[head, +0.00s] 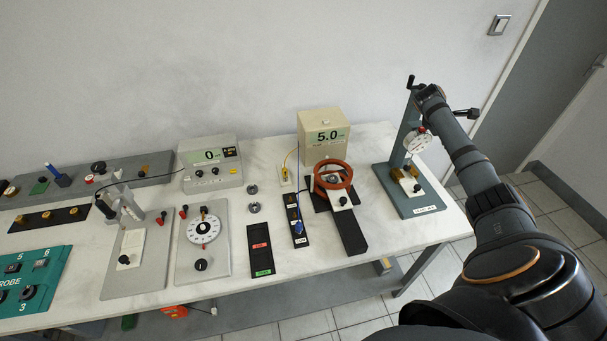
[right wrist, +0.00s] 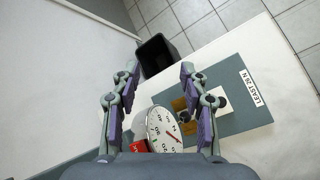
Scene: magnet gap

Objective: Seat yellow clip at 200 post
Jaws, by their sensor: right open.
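The yellow clip (head: 284,174) is small and sits on a pale holder left of the beige box reading 5.0, with a thin yellow lead running to it. A black post strip (head: 291,204) lies in front of it, with several posts; its labels are too small to read, so I cannot tell which is 200. A blue clip (head: 298,228) is at the strip's front part. My right gripper (right wrist: 156,78) is open and empty, its fingers spread above the dial-gauge stand, far right of the clip. My left gripper is not in view.
The stand (head: 408,190) with its round gauge (right wrist: 162,130) is below my right gripper. A red ring (head: 333,174) on a black rail stands between stand and strip. The beige box (head: 324,133) is behind. A dark bin (right wrist: 157,56) stands beyond the table edge.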

